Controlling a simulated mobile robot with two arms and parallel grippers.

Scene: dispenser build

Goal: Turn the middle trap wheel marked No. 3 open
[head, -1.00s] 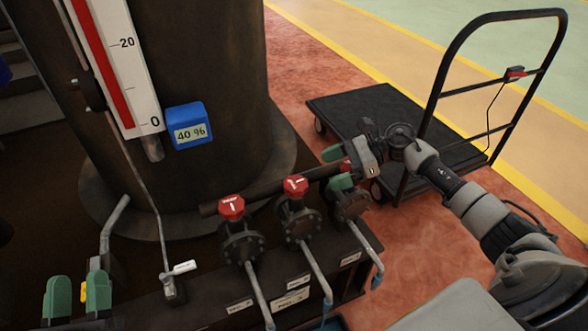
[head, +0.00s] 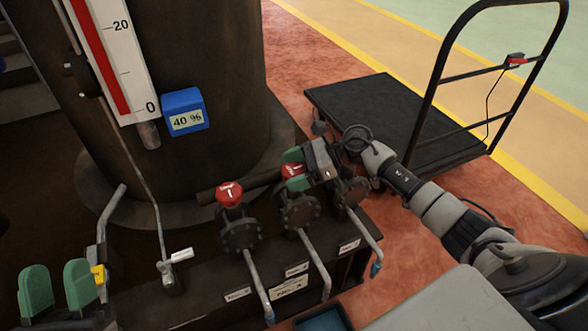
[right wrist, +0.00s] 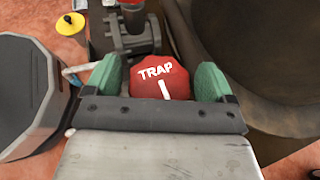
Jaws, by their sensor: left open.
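Three valves with red wheels stand in a row on the dark panel. The left wheel (head: 229,192) shows a white mark. The middle wheel (head: 292,170) is partly covered by my right gripper (head: 296,169), whose green fingers lie on either side of it. In the right wrist view, the red wheel (right wrist: 160,82) reads TRAP, with a white line below the word. It sits between the fingers; I cannot tell whether they press on it. The right valve (head: 350,190) has its wheel hidden behind my gripper. My left gripper (head: 58,288) is open and empty at lower left.
A large brown tank (head: 190,60) with a gauge and a blue 40 % display (head: 184,111) stands behind the valves. A black cart (head: 375,115) stands at the right.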

